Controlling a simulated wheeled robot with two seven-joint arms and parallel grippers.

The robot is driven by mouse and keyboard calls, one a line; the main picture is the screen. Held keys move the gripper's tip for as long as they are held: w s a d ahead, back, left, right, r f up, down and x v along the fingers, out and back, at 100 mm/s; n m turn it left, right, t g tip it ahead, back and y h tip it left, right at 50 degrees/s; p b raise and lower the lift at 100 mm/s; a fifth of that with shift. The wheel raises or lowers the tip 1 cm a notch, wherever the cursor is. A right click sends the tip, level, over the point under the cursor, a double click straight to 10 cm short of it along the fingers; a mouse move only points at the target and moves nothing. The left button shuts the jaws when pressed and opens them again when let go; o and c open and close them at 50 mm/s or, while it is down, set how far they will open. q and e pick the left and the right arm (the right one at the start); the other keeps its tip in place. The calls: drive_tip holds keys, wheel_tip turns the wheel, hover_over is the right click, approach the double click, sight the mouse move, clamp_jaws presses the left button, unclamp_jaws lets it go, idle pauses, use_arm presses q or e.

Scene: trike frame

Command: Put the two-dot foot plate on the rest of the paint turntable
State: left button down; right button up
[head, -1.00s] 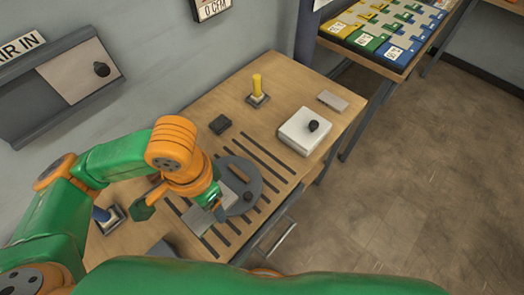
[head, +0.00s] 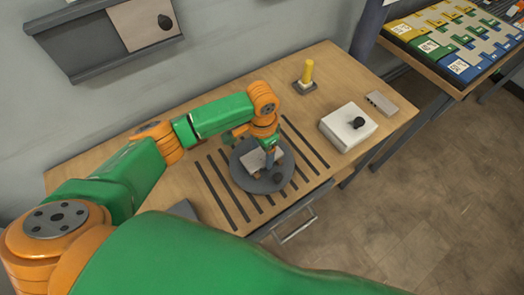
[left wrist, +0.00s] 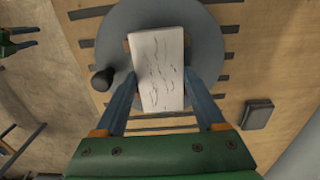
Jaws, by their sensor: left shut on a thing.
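A pale grey plate (head: 256,160) is held in my left gripper (head: 268,158) over the round dark grey turntable (head: 242,176). In the left wrist view the plate (left wrist: 157,66) lies between the two blue-grey fingers. Its face shows thin wiggly dark lines; I can make out no dots. I cannot tell whether the plate touches the turntable. A dark knob (left wrist: 102,80) stands on the disc beside the plate. The rest is not clearly visible. My right gripper (left wrist: 28,38) shows at the left edge of the left wrist view, over the floor, with its fingers apart.
Dark slots run across the wooden table (head: 200,120) around the turntable. A dark block (left wrist: 258,114) lies near the turntable.

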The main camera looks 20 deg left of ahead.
sight(262, 155)
use_arm(q)
drive_tip(key=shift+w+f, duration=0.1)
unclamp_jaws()
wheel_tip(262, 155, up, 12)
idle(0.3)
